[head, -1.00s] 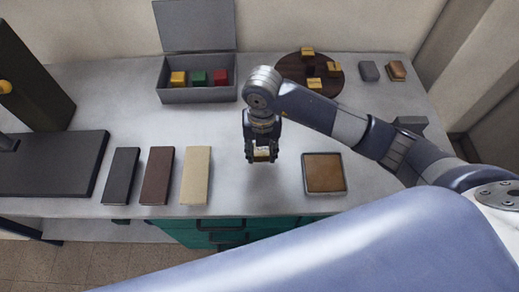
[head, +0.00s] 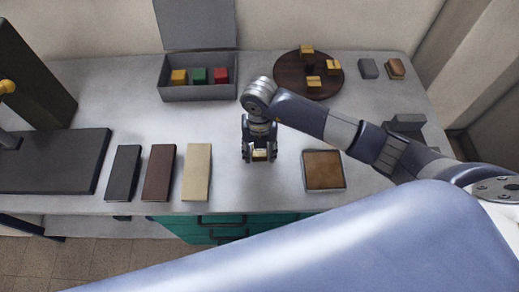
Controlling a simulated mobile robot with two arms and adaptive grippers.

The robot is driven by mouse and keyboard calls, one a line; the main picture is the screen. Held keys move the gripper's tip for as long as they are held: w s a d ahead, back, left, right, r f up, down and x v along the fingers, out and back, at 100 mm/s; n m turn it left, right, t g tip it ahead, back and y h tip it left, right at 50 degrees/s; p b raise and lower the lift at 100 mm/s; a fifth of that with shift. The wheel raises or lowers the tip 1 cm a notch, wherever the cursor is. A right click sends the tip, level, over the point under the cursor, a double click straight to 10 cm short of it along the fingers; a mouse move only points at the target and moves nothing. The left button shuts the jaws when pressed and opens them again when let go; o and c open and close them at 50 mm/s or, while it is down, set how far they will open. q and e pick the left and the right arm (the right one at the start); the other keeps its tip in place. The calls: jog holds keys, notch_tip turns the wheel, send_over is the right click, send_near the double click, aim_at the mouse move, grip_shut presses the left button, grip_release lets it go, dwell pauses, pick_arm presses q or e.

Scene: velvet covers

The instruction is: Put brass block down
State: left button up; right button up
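My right gripper (head: 259,154) points straight down over the bare grey bench, between the cream slab and the square tray. Its two fingers stand apart on either side of a small brass block (head: 259,156), with what looks like a narrow gap on each side. The block appears to rest on the bench top. Its upper part is hidden by the gripper. My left gripper is not in view.
Black, brown and cream slabs (head: 197,172) lie left of the gripper. A brown-filled tray (head: 343,158) lies right. Behind are an open grey box (head: 200,95) with coloured blocks and a round dark board (head: 290,80) with brass-coloured blocks. A black press (head: 55,165) stands left.

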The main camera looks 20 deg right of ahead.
aim_at(260, 152)
jog(key=shift+r, duration=0.1)
jog(key=shift+r, duration=0.2)
notch_tip(260, 152, up, 12)
jog(key=b, duration=0.2)
dwell(0.3)
jog(key=shift+s+f, duration=0.1)
jog(key=shift+f, duration=0.1)
dwell(0.3)
